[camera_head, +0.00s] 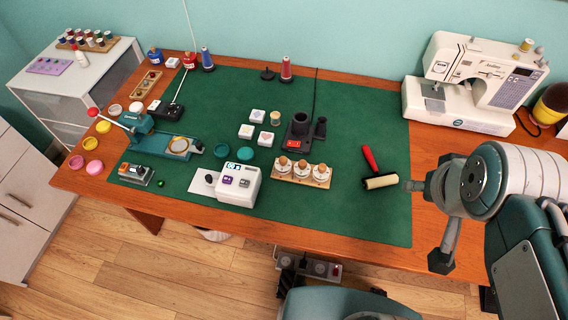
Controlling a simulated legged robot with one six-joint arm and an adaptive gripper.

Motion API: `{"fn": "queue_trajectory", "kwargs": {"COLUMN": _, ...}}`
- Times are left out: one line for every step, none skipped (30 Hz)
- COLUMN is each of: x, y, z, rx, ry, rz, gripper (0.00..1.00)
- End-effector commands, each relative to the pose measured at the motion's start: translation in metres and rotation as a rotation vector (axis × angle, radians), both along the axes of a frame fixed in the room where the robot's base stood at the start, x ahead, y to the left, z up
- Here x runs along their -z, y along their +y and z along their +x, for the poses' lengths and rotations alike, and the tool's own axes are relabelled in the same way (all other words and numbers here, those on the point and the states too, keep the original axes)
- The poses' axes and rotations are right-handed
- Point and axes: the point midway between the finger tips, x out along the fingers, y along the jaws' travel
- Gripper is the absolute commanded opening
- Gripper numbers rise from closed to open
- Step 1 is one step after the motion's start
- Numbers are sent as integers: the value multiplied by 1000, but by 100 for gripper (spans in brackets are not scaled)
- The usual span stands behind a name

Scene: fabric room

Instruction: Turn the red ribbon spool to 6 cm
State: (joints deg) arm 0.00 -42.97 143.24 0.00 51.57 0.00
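A small red spool-like thing (190,61) stands at the back left of the green mat, beside a blue one (155,56). A taller red thread cone (286,70) stands at the back middle. I cannot tell for sure which red one is the ribbon spool, and no centimetre marks can be read. My gripper (426,224) is at the right, above the mat's front right edge. Its fingers look spread, with nothing between them, far from both red things.
A brayer with a red handle (370,159) lies near my gripper. A white sewing machine (475,82) stands at the back right. A white device (238,187), a teal press (160,142) and a stamp rack (301,172) stand on the green mat (345,125). The mat's back right is clear.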

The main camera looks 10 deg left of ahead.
Motion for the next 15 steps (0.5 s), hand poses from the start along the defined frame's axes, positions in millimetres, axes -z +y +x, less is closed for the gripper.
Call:
{"fn": "queue_trajectory", "kwargs": {"x": 0, "y": 0, "z": 0, "rx": 0, "ry": 0, "rz": 0, "gripper": 69}}
{"fn": "queue_trajectory", "kwargs": {"x": 0, "y": 0, "z": 0, "rx": 1, "ry": 1, "rz": 2, "gripper": 69}}
{"fn": "queue_trajectory", "kwargs": {"x": 0, "y": 1, "z": 2, "rx": 5, "ry": 4, "rz": 5, "gripper": 69}}
{"fn": "queue_trajectory", "kwargs": {"x": -1, "y": 2, "z": 4, "rx": 10, "ry": 7, "rz": 10, "gripper": 69}}
{"fn": "queue_trajectory", "kwargs": {"x": -1, "y": 4, "z": 7, "rx": 18, "ry": 12, "rz": 17, "gripper": 69}}
{"fn": "queue_trajectory", "kwargs": {"x": -2, "y": 6, "z": 11, "rx": 32, "ry": 22, "rz": 30, "gripper": 69}}
{"fn": "queue_trajectory", "kwargs": {"x": -2, "y": 8, "z": 16, "rx": 47, "ry": 31, "rz": 41, "gripper": 69}}
{"fn": "queue_trajectory", "kwargs": {"x": -2, "y": 11, "z": 21, "rx": 63, "ry": 39, "rz": 53, "gripper": 69}}
{"fn": "queue_trajectory", "kwargs": {"x": -3, "y": 15, "z": 27, "rx": 86, "ry": 53, "rz": 70, "gripper": 69}}
{"fn": "queue_trajectory", "kwargs": {"x": -3, "y": 18, "z": 33, "rx": 105, "ry": 63, "rz": 83, "gripper": 69}}
{"fn": "queue_trajectory", "kwargs": {"x": -2, "y": 21, "z": 38, "rx": 124, "ry": 73, "rz": 96, "gripper": 69}}
{"fn": "queue_trajectory", "kwargs": {"x": -2, "y": 25, "z": 45, "rx": 149, "ry": 86, "rz": 112, "gripper": 69}}
{"fn": "queue_trajectory", "kwargs": {"x": -2, "y": 28, "z": 50, "rx": 168, "ry": 96, "rz": 124, "gripper": 69}}
{"fn": "queue_trajectory", "kwargs": {"x": -2, "y": 32, "z": 55, "rx": 187, "ry": 105, "rz": 135, "gripper": 69}}
{"fn": "queue_trajectory", "kwargs": {"x": -1, "y": 37, "z": 62, "rx": 213, "ry": 119, "rz": 150, "gripper": 69}}
